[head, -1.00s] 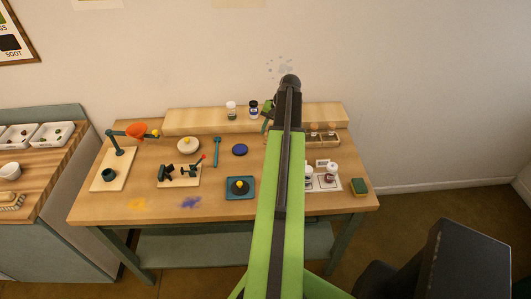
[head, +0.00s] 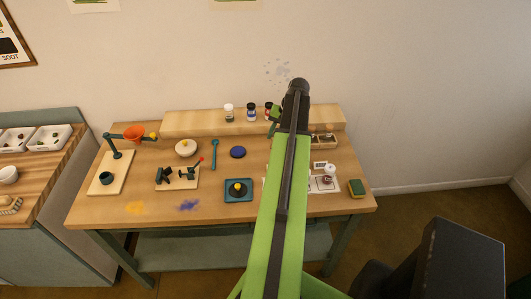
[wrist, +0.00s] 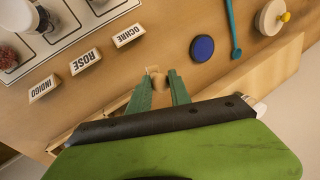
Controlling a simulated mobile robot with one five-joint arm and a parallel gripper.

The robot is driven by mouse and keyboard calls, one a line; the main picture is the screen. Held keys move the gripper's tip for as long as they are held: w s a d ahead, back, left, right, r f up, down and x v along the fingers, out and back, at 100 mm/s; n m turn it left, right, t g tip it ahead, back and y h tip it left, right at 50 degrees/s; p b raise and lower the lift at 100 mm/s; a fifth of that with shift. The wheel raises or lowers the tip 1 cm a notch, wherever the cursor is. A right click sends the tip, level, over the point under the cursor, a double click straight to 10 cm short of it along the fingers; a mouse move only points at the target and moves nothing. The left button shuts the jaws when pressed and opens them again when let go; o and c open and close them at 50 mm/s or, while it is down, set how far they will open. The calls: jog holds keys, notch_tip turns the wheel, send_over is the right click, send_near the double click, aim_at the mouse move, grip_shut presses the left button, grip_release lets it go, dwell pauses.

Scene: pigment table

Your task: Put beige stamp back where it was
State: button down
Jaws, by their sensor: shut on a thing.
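In the wrist view the two green fingers of my gripper (wrist: 160,88) are closed on a small beige stamp (wrist: 152,71). Its end shows between and just past the fingertips, over the wooden tabletop. How far it is above the wood I cannot tell. In the head view my gripper (head: 275,121) is near the back shelf, mostly behind my arm, and the stamp is hidden there. A wooden rack (head: 329,140) with compartments stands at the back right of the table, partly covered by my arm.
Label blocks reading OCHRE (wrist: 129,35), ROSE (wrist: 86,62) and INDIGO (wrist: 44,88) lie left of my gripper in the wrist view. A blue disc (head: 237,152) and a teal tool (head: 214,155) lie left of my arm. Jars (head: 251,112) stand on the back shelf (head: 190,122).

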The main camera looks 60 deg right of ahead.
jog(key=b+x, duration=0.1)
jog(key=x, duration=0.1)
jog(key=w+b+x, duration=0.1)
jog(key=b+x, duration=0.1)
jog(key=x, duration=0.1)
jog(key=b+x, duration=0.2)
jog(key=shift+w+d, duration=0.2)
jog(key=shift+d, duration=0.05)
jog(key=shift+r, duration=0.2)
jog(key=shift+f, duration=0.15)
jog(key=c, duration=1.2)
grip_release()
